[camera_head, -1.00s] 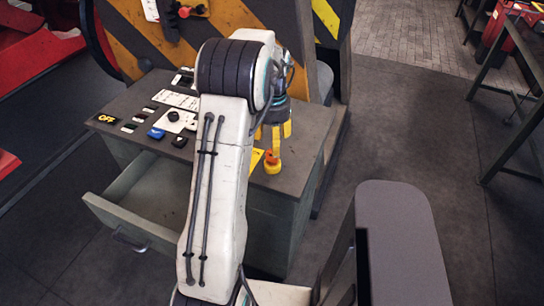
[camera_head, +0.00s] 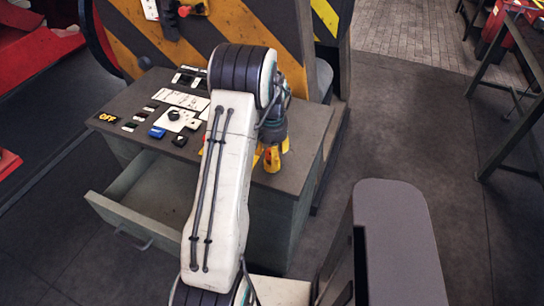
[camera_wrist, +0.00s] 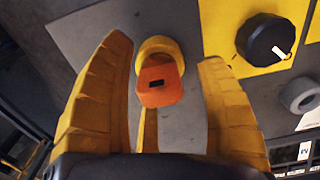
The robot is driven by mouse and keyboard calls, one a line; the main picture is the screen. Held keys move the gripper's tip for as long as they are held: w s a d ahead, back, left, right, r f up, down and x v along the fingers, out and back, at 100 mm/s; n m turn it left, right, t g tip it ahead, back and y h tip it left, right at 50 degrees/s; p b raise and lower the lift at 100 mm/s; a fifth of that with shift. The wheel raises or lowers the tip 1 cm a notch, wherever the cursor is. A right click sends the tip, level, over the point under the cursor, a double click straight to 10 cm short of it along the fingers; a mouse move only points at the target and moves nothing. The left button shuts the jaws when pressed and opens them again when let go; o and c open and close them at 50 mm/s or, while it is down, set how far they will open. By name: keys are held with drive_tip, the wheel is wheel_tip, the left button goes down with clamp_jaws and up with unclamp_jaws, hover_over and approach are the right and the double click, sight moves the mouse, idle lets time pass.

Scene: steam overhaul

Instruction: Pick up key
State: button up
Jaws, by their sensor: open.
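In the wrist view an orange block-like piece (camera_wrist: 160,85), which looks like the key, stands against a yellow ring (camera_wrist: 158,48) on a grey surface. My gripper (camera_wrist: 170,90) is open, with one yellow finger on each side of the orange piece. Gaps show between the fingers and the piece, and I cannot tell whether anything touches. A narrow yellow part shows below the piece. In the head view my gripper (camera_head: 272,157) is low over the right side of the cabinet top and hides the orange piece there.
The grey control cabinet (camera_head: 300,155) carries several switches and a black OFF label. Its drawer (camera_head: 125,215) stands open at the left. A black knob (camera_wrist: 265,40) on a yellow plate and a grey ring (camera_wrist: 300,95) lie right of my fingers. Striped machinery (camera_head: 150,40) stands behind.

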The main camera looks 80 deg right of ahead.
drive_tip(key=shift+c, duration=0.2)
clamp_jaws()
idle(0.3)
